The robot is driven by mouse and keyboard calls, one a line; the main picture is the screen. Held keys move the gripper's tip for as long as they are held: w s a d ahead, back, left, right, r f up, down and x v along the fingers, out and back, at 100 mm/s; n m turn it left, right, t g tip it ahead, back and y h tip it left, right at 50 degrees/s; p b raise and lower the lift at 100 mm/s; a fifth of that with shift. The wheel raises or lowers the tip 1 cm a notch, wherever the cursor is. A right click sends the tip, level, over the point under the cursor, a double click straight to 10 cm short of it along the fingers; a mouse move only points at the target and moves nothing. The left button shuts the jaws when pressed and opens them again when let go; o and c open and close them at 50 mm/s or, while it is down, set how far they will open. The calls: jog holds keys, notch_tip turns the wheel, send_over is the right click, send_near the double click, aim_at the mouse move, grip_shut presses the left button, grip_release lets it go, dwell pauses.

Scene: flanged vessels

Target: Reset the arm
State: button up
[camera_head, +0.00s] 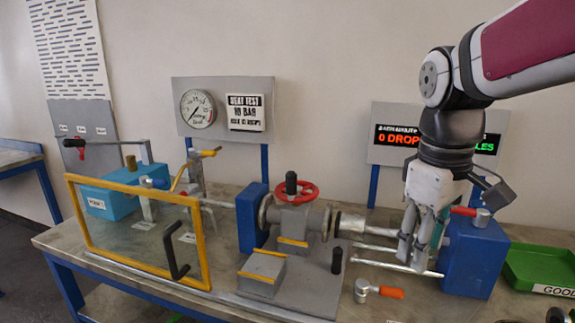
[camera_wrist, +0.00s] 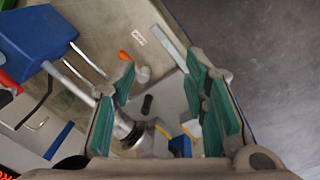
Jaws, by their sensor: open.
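My gripper (camera_head: 420,237) hangs from my arm at the right of the bench in the head view, fingers pointing down. It is in front of the right blue block (camera_head: 472,257) and the metal rods, above or near them; the exact gap cannot be told. In the wrist view the green-padded fingers of my gripper (camera_wrist: 168,105) stand apart with nothing held between them. A flanged valve with a red handwheel (camera_head: 292,192) sits left of my gripper, between the two blue blocks.
A yellow-framed clear guard (camera_head: 208,260) stands at the front left. An orange-handled clamp (camera_head: 378,291) lies near my gripper. A green tray (camera_head: 540,265) is at the far right. A gauge panel (camera_head: 262,82) and a display board (camera_head: 385,157) stand behind.

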jog(key=s+f+m+t, duration=0.1)
jog(key=s+m, duration=0.2)
jog(key=s, duration=0.4)
jog(key=s+a+f+m+t+p, duration=0.1)
jog(key=s+m+t, duration=0.1)
jog(key=s, duration=0.6)
jog(key=shift+s+a+f+m+y, duration=0.2)
jog(key=shift+m+y, duration=0.2)
jog(key=shift+m, duration=0.3)
